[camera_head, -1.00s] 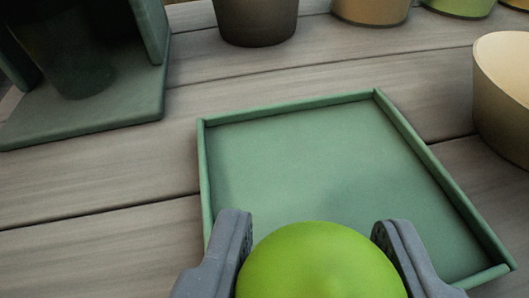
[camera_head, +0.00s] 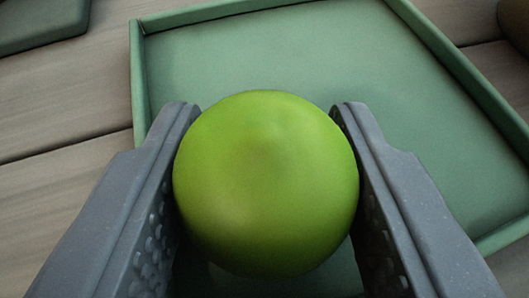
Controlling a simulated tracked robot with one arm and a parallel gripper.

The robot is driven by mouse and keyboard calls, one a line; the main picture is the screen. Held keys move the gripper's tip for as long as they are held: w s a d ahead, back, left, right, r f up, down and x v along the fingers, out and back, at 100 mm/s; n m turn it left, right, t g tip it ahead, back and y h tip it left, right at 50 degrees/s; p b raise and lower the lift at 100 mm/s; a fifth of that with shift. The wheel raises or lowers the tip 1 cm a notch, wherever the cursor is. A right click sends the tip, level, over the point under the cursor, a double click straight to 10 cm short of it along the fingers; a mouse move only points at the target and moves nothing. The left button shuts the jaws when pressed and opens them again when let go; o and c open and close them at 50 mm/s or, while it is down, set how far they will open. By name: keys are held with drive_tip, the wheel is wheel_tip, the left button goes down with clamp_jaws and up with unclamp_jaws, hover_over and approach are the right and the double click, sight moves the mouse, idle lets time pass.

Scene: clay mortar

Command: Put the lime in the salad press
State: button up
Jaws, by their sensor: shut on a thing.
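The lime (camera_head: 265,185) is a round, bright green fruit in the middle of the view. My gripper (camera_head: 265,130) has one grey finger on each side of it and is shut on it. Behind and below the lime is a shallow green tray (camera_head: 300,45) with a low raised rim. Whether the lime touches the tray floor, I cannot tell. I cannot make out the salad press for certain; only a corner of a dark green object shows at the top left.
The green corner piece (camera_head: 35,22) lies beyond the tray at the top left. A brown rounded object (camera_head: 515,22) is cut off at the top right. Bare grey wooden planks (camera_head: 60,100) lie left of the tray.

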drive_tip(key=o, duration=1)
drive_tip(key=shift+c, duration=0.2)
drive_tip(key=shift+f, duration=0.1)
drive_tip(key=shift+a+f+b, duration=0.1)
drive_tip(key=shift+a+b, duration=0.05)
drive_tip(key=shift+b, duration=0.45)
drive_tip(key=shift+s+a+r, duration=0.1)
drive_tip(key=shift+s+r, duration=0.1)
drive_tip(key=shift+s, duration=0.1)
drive_tip(key=d+p+v, duration=0.1)
drive_tip(key=p+v, duration=0.2)
drive_tip(key=v, duration=1)
drive_tip(key=shift+s+a+f, duration=0.15)
drive_tip(key=shift+s+a, duration=0.1)
